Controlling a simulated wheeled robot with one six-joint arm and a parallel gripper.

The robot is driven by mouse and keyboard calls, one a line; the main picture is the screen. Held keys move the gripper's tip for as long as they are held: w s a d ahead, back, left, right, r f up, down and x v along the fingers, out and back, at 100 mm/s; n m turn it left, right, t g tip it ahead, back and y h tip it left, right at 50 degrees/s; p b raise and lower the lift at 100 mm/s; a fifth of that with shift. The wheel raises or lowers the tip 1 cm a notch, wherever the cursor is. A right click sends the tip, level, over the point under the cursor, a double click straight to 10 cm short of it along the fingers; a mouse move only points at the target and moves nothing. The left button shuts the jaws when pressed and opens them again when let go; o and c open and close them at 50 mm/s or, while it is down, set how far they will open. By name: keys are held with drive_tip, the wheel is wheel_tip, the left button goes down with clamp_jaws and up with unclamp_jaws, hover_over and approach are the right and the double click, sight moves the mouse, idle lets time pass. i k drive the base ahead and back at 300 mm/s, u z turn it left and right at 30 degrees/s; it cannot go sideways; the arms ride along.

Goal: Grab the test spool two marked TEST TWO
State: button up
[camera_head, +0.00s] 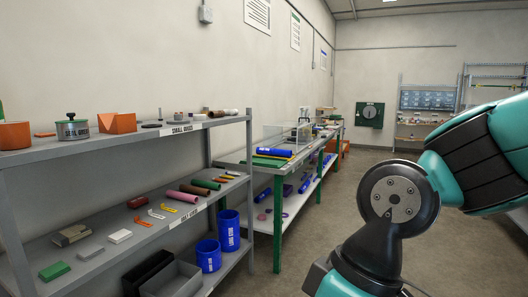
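I cannot make out a spool marked TEST TWO in the head view. Several short coloured cylinders (182,196) in pink, brown and green lie on the middle shelf at the left, but no such marking is readable on them. More small cylinders (216,114) lie at the right end of the top shelf. My arm fills the right side of the picture. My gripper is outside the frame, so its state does not show.
A grey shelf rack (92,152) stands along the left wall. Blue bins (208,256) and open grey boxes sit on its lowest level. A green-legged workbench (277,225) stands behind it. The floor (335,200) between bench and arm is clear.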

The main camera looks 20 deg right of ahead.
sight(288, 153)
drive_tip(key=z, duration=0.45)
drive_tip(key=i, duration=0.7)
drive_tip(key=z, duration=1.3)
drive_tip(key=i, duration=1.85)
drive_tip(key=z, duration=0.3)
drive_tip(key=i, duration=1.85)
drive_tip(key=u, duration=1.1)
drive_tip(key=i, duration=1.05)
drive_tip(key=u, duration=1.2)
drive_tip(key=i, duration=0.35)
drive_tip(key=u, duration=0.3)
